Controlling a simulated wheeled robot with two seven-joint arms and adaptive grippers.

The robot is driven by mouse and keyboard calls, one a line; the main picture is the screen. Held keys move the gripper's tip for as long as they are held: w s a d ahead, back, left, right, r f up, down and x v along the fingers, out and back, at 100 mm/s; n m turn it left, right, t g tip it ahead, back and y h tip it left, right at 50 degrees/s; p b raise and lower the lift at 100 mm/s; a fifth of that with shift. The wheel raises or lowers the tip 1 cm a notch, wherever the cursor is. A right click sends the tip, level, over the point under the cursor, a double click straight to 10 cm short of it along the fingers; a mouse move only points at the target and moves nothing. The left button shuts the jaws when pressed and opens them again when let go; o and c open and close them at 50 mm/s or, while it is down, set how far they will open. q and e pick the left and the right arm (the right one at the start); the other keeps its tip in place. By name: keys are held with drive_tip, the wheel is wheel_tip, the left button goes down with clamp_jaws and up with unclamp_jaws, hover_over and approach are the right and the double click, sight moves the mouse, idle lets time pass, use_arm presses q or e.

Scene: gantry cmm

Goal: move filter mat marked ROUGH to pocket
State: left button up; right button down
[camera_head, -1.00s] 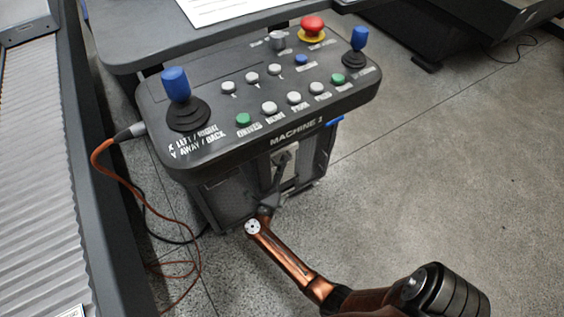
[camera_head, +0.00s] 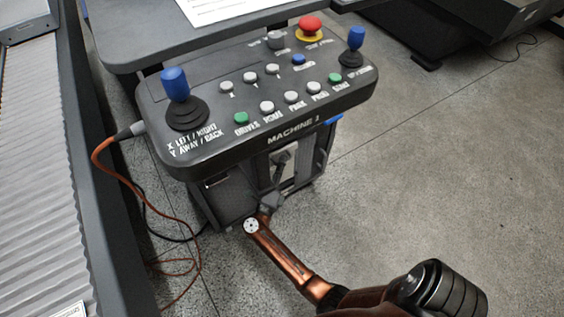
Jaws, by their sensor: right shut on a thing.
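No filter mat, ROUGH marking or pocket shows in the head view. My right arm reaches up from the bottom right, and my right gripper (camera_head: 280,158) is at the front of the control console (camera_head: 215,155), below the MACHINE 1 label. The gripper is small and dark here. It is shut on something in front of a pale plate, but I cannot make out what. My left gripper is not in view.
The console carries a left blue joystick (camera_head: 176,88), a right blue joystick (camera_head: 355,40), a red stop button (camera_head: 310,24) and several push buttons. An orange cable (camera_head: 110,175) runs down its left side. A ribbed grey surface (camera_head: 40,150) lies left. Floor (camera_head: 450,170) is clear at right.

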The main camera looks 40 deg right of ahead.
drive_tip(key=shift+f+b, duration=0.3)
drive_tip(key=shift+f, duration=0.15)
idle(0.5)
drive_tip(key=shift+f+b, duration=0.4)
drive_tip(key=shift+f, duration=0.3)
drive_tip(key=shift+f, duration=0.2)
drive_tip(key=shift+f+b, duration=0.5)
drive_tip(key=shift+f, duration=0.25)
idle(0.3)
